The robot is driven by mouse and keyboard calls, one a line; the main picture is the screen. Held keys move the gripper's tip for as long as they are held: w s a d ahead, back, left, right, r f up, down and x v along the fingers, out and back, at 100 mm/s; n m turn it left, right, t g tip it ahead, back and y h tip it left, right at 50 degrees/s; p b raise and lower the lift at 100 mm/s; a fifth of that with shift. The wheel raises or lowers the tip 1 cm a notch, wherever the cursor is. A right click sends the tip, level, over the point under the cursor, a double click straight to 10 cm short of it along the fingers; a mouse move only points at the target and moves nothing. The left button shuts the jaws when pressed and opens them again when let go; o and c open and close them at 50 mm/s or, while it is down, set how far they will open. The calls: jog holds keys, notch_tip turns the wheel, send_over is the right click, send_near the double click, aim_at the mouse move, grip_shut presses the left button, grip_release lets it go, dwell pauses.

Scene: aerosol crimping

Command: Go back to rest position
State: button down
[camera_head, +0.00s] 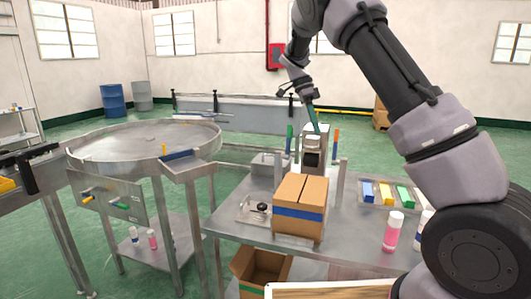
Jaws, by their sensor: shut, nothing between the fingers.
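My arm rises from the right, bends beyond the top edge and comes down near the middle of the head view. My gripper (314,126) points downward, with dark teal fingers shut and nothing seen between them. It appears just above the small grey crimping machine (313,143); whether it touches it I cannot tell. The machine stands on the metal table (235,222), partly hidden by a closed cardboard box (300,205) with a blue band.
Green (290,138) and orange-blue (335,143) upright items flank the machine. A round metal table (120,143) stands left. An open carton (262,266) sits below.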

jog(key=s+d+r+n+t+y, duration=0.2)
jog(key=s+d+r+n+y, duration=0.15)
jog(key=s+r, duration=0.3)
jog(key=s+d+r+n+t+y, duration=0.25)
jog(key=s+d+r, duration=0.2)
jog(key=s, duration=0.25)
jog(key=s+r+n+t, duration=0.2)
jog(key=s+n+t, duration=0.3)
jog(key=s, duration=1.2)
jog(key=n, duration=0.2)
jog(key=shift+s+r+n+t, duration=0.2)
jog(key=shift+n+t, duration=0.1)
jog(key=shift+t, duration=0.05)
jog(key=shift+a, duration=0.1)
